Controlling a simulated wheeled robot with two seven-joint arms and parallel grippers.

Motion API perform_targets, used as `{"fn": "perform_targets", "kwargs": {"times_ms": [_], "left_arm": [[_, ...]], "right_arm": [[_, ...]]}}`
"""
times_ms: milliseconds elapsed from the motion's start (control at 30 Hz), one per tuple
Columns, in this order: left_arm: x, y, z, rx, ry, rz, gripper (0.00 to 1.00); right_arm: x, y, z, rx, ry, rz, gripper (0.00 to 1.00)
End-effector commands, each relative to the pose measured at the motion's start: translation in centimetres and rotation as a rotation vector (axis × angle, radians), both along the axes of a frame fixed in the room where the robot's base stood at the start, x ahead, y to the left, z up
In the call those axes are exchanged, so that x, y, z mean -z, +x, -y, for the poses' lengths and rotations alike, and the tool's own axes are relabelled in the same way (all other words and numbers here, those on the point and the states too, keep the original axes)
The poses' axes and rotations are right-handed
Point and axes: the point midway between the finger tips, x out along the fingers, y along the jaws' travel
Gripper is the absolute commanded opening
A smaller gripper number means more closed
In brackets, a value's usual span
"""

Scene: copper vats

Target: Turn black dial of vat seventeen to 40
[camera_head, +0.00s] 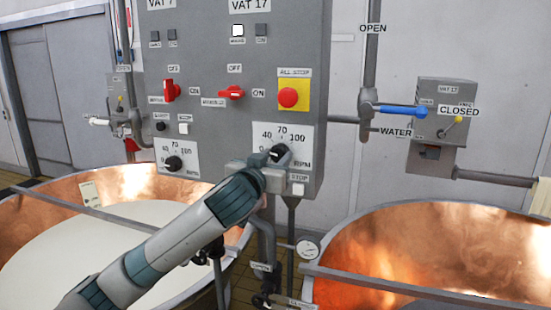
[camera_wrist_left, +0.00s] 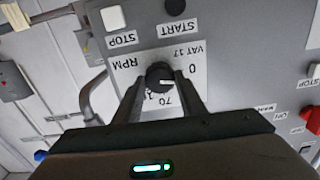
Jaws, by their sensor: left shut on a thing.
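The black dial of vat 17 (camera_head: 280,153) sits on a white scale plate (camera_head: 298,137) marked 0, 40, 70, 100 and RPM, low on the grey control panel. In the left wrist view the dial (camera_wrist_left: 159,76) appears upside down between my two fingers, with a white mark on its face. The mark points to the right there, toward the side with the 0; its exact reading cannot be told. The 40 is hidden there behind a finger. My left gripper (camera_head: 268,160) is shut on the dial. My right gripper is not in view.
The vat 7 dial (camera_head: 173,163) is left on the same panel. Red switches (camera_head: 231,92) and the all stop button (camera_head: 288,97) are above. A white stop button (camera_head: 298,189) is just below. Copper vats (camera_head: 420,250) stand at both sides; a blue water lever (camera_head: 403,111) is right.

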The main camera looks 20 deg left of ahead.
Motion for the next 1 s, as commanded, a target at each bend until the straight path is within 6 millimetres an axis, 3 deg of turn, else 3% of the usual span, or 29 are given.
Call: {"fn": "perform_targets", "kwargs": {"times_ms": [500, 1000], "left_arm": [[-0.1, 0.0, 0.0, 0.0, 0.414, 0.013, 0.14], [0.1, 0.0, 0.0, 0.0, 0.554, 0.018, 0.14]], "right_arm": [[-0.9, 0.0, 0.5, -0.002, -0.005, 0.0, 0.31], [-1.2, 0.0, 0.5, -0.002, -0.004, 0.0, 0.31]]}}
